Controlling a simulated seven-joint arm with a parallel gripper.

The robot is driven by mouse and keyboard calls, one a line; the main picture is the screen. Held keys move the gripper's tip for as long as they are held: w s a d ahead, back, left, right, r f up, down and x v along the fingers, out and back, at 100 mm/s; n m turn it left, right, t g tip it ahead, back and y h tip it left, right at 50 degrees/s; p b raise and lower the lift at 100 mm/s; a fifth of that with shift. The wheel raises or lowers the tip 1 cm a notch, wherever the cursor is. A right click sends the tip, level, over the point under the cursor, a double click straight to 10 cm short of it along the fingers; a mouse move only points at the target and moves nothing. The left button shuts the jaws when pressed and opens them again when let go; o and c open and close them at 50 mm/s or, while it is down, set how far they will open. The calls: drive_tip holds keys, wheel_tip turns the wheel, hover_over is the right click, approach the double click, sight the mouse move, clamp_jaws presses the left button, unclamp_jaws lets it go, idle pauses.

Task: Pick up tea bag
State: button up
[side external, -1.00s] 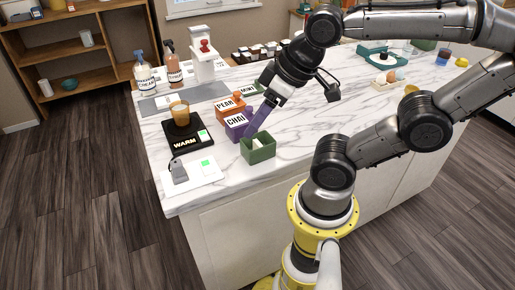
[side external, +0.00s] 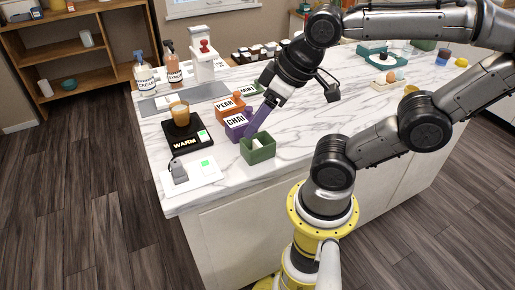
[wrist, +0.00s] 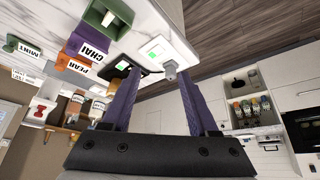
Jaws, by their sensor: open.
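A small white item, possibly a tea bag, shows inside the green box (side external: 258,152); it is too small to be sure. In the wrist view the green box (wrist: 108,14) is at the top left with the white item in it. My gripper (side external: 250,130), with purple fingers, points down near the CHAI and green boxes. In the wrist view its fingers (wrist: 160,84) are apart with nothing between them.
A black WARM plate (side external: 188,136) holds a glass of brown drink (side external: 180,114). A white device (side external: 192,177) with a green display lies at the counter's front left. Pump bottles (side external: 174,66) stand behind. The marble right of the green box is clear.

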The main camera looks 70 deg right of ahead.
drive_tip(key=c, duration=0.4)
